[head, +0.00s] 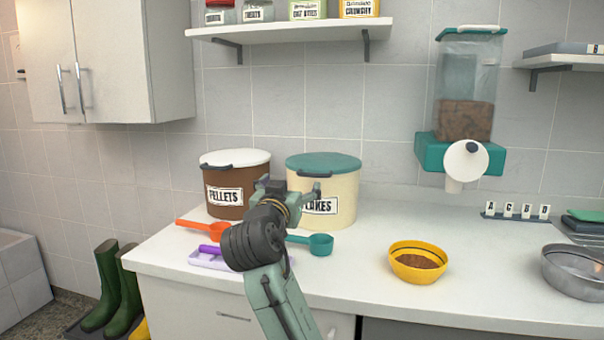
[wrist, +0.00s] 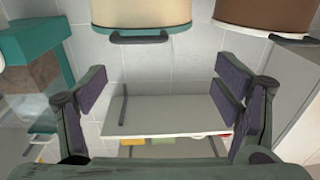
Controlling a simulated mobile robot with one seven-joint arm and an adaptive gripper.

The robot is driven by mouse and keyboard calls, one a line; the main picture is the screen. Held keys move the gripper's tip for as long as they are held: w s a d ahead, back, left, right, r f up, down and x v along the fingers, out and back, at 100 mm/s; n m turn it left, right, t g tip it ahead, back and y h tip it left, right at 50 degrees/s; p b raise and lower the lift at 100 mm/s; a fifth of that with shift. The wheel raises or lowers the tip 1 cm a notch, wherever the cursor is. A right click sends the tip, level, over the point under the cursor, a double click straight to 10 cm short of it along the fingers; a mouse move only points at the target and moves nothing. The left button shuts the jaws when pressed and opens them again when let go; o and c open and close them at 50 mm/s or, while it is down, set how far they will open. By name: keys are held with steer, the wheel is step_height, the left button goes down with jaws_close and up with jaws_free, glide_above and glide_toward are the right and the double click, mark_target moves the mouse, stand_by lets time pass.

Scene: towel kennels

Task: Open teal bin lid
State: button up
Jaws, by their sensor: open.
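The cream bin (head: 341,208) labelled FLAKES stands on the counter, its teal lid (head: 325,161) seated on top. A dark handle (head: 313,174) is at the lid's front edge. My gripper (head: 294,190) is in front of the bin's left side and hides part of the label. The wrist view appears upside down: the teal lid (wrist: 128,12) and its handle (wrist: 139,38) are at the top. There my open, empty gripper (wrist: 162,93) has its fingers wide apart, with the handle beyond them. I see no contact with the handle.
A brown PELLETS bin (head: 238,198) with a white lid stands close left. An orange scoop (head: 205,229), a teal scoop (head: 318,243) and a yellow bowl (head: 418,263) lie in front. A shelf (head: 290,30) hangs above.

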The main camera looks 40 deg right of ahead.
mark_target(313, 176)
steer(key=shift+m+g+h, duration=0.4)
steer(key=shift+g, duration=0.1)
steer(key=p+x, duration=0.1)
steer(key=x, duration=0.3)
steer(key=s+d+p+x, duration=0.1)
steer(key=x, duration=0.2)
steer(key=s+p+x, duration=0.1)
steer(key=x, duration=0.3)
steer(key=shift+w+d+f, duration=0.2)
steer(key=shift+w+d, duration=0.05)
steer(key=shift+d, duration=0.35)
